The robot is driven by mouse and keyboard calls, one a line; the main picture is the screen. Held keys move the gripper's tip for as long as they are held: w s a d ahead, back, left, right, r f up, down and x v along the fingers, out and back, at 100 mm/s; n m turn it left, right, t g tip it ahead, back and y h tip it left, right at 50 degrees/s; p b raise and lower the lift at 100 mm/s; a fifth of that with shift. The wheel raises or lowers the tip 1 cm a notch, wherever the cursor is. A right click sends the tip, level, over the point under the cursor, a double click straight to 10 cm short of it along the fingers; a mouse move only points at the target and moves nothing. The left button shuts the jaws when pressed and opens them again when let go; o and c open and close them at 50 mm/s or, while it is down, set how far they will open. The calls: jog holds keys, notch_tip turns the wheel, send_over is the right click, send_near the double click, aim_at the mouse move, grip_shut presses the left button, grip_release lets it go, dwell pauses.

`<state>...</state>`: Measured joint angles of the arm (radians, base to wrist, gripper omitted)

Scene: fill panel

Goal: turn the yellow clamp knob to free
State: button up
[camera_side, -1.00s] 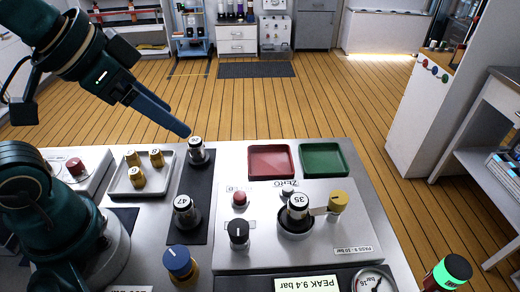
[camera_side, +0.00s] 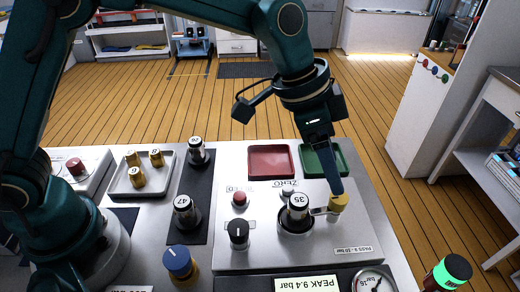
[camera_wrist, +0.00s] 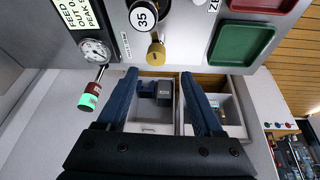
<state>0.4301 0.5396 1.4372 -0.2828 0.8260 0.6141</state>
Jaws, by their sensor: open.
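The yellow clamp knob (camera_side: 338,203) stands at the right of the steel panel, beside the black-and-silver part labelled 35 (camera_side: 298,206). A short clamp bar (camera_side: 319,211) reaches from the knob to that part. My gripper (camera_side: 337,188) points down at the knob, and its fingers hide part of the knob's top. In the wrist view the fingers of my gripper (camera_wrist: 157,76) are spread apart. The yellow knob (camera_wrist: 156,54) shows just beyond the fingertips, between their lines. I cannot tell whether a finger touches it.
Red (camera_side: 271,161) and green (camera_side: 324,160) trays lie behind the knob. A black knob (camera_side: 238,234), a red button (camera_side: 239,198) and a gauge (camera_side: 373,280) are nearby.

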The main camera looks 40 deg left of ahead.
aim_at(328, 207)
jog(key=shift+s+d+f, duration=0.1)
jog(key=shift+d+f, duration=0.1)
jog(key=shift+f, duration=0.25)
jog(key=shift+s+d+f, duration=0.1)
jog(key=shift+d+f, duration=0.1)
jog(key=shift+f, duration=0.25)
jog(key=shift+x, duration=2)
jog(key=shift+a, duration=0.1)
grip_shut()
